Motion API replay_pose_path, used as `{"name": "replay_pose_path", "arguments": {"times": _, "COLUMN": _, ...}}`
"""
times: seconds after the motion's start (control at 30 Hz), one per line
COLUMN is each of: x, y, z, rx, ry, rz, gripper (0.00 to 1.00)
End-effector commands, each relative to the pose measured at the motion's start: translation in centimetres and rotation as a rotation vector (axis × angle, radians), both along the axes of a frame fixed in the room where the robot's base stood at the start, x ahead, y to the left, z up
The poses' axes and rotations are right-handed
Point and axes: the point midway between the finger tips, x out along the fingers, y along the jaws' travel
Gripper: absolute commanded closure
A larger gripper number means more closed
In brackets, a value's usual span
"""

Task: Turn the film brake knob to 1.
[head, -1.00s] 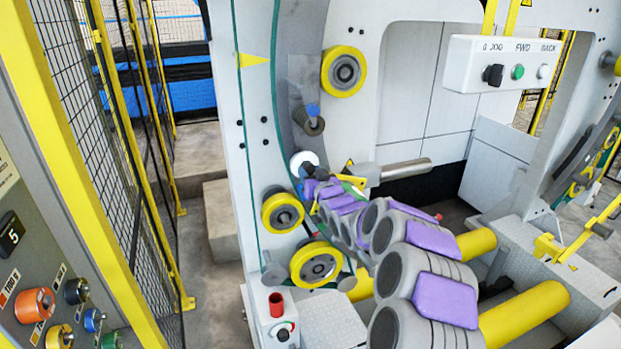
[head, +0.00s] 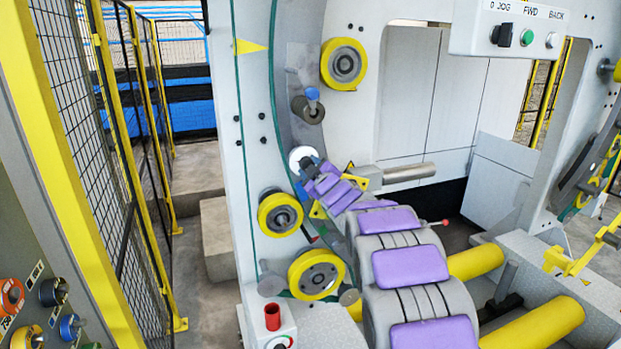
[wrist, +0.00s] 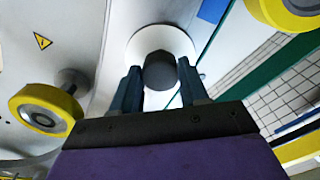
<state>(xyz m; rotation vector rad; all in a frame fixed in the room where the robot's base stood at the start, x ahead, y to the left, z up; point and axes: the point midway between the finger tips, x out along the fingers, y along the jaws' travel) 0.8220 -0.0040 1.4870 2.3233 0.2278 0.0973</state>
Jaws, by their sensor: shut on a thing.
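The film brake knob (wrist: 160,72) shows in the wrist view as a dark, faceted knob in front of a round white disc (wrist: 178,38). My gripper (wrist: 158,74) has its two dark fingers on either side of the knob and is shut on it. In the head view the white disc (head: 298,155) sits on the inner left of the machine's ring, with my gripper (head: 307,164) against it. My gripper hides most of the knob there. I cannot read any number or pointer on the disc, so the knob's setting cannot be told.
Yellow rollers (head: 344,64) sit above and below the disc (head: 280,214). A spindle with a blue tip (head: 310,105) is just above it, and a grey metal bar (head: 408,172) is to its right. A red cylinder (head: 272,317) stands below. Mesh fencing (head: 118,150) is at the left.

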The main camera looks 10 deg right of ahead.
Motion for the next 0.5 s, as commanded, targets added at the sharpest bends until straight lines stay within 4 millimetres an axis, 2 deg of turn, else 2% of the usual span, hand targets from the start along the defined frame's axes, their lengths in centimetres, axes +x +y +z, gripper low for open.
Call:
{"name": "replay_pose_path", "arguments": {"times": 0.03, "x": 0.01, "y": -0.16, "z": -0.69, "rx": -0.049, "ry": -0.003, "rz": -0.002, "gripper": 0.87}}
{"name": "replay_pose_path", "arguments": {"times": 0.5, "x": 0.06, "y": -0.09, "z": -0.52, "rx": -0.422, "ry": -0.078, "rz": 0.001, "gripper": 0.87}}
